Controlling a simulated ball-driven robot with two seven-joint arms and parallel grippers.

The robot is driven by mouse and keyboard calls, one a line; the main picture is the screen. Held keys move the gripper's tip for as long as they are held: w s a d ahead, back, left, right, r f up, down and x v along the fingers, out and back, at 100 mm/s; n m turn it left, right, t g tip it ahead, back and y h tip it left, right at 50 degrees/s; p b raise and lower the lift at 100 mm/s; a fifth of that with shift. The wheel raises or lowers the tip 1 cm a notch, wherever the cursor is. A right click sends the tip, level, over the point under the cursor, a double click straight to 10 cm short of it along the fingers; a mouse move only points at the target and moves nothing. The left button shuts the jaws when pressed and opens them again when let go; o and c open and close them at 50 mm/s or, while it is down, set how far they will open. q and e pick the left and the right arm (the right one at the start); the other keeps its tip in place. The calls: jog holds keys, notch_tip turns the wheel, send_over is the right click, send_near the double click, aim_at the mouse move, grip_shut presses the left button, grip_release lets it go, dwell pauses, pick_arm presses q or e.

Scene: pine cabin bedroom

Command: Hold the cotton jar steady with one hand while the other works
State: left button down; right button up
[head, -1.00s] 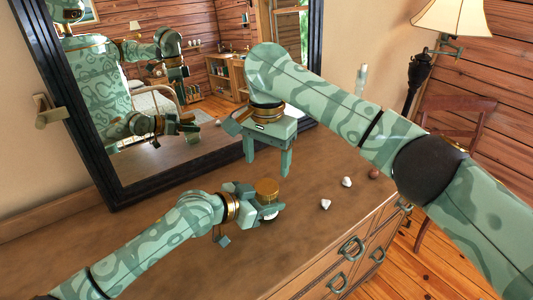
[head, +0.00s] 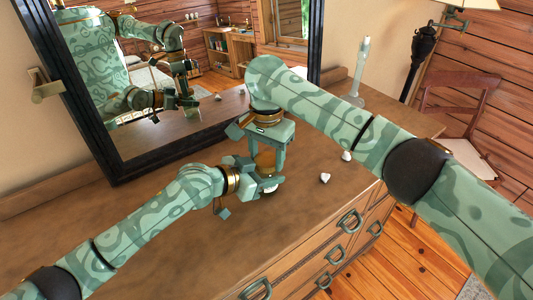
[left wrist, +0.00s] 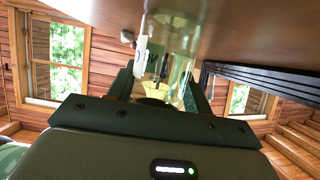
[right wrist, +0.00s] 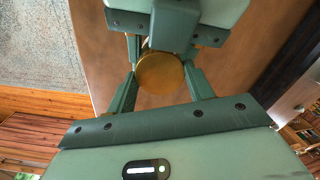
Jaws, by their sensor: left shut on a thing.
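The cotton jar (head: 269,186) stands on the dresser top, with a round golden lid (head: 265,161) on it. My left gripper (head: 262,184) is shut on the jar's body from the left. In the left wrist view the clear jar (left wrist: 172,38) rises between its fingers. My right gripper (head: 267,163) points down from above, with its fingers on either side of the lid. In the right wrist view the lid (right wrist: 160,74) lies between the fingers, with narrow gaps at its sides, so they look open. The fingers partly hide the jar.
White cotton pieces (head: 325,177) lie on the dresser (head: 170,255) right of the jar. A glass bottle-like object (head: 359,75) stands at the back right. A dark-framed mirror (head: 122,180) stands behind my grippers. The front left of the top is clear.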

jog(key=n, duration=0.3)
